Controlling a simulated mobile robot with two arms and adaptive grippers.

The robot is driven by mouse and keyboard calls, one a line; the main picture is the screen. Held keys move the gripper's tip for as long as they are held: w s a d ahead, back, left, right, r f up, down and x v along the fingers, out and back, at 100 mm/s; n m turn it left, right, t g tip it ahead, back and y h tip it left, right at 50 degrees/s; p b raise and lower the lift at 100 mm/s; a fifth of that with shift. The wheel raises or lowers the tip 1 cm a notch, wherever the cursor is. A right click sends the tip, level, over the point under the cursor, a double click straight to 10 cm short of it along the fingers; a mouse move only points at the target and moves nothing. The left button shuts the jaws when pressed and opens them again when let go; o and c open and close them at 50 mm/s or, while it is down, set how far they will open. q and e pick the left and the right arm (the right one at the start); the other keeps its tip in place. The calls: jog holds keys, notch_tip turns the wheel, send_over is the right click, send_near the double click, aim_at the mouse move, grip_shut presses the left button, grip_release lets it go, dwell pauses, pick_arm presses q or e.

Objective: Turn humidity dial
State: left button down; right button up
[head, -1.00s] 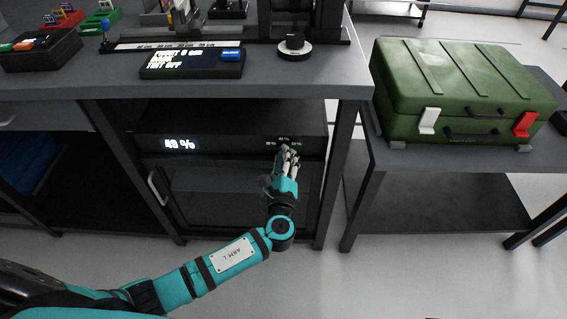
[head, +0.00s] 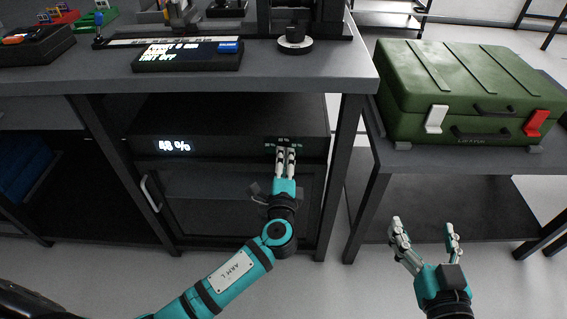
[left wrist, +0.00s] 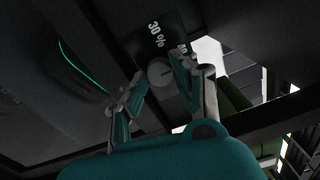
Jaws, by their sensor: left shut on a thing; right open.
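The humidity dial (left wrist: 158,73) is a small pale round knob with a dark pointer line, on the dark front of the cabinet unit. Printed marks show around it, among them "30 %". In the head view my left gripper (head: 286,151) hides the knob, and only some marks show above its fingertips. In the left wrist view its fingers (left wrist: 160,70) are closed on both sides of the knob. A lit display (head: 174,146) left of the dial reads forty-something percent; its second digit is unclear. My right gripper (head: 426,227) is open and empty, at the lower right.
The worktop (head: 300,75) overhangs the unit and holds a black knob (head: 294,40) and a text display (head: 187,56). A glass door with a handle (head: 151,192) lies below the dial. A green case (head: 465,85) stands on the right table.

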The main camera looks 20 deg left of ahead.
jog(key=shift+a+r+t, duration=0.1)
jog(key=shift+r+t, duration=0.2)
jog(key=shift+r, duration=0.05)
pick_arm(q)
jog(key=c, duration=1)
grip_release()
jog(key=shift+s, duration=0.1)
jog(key=v, duration=0.8)
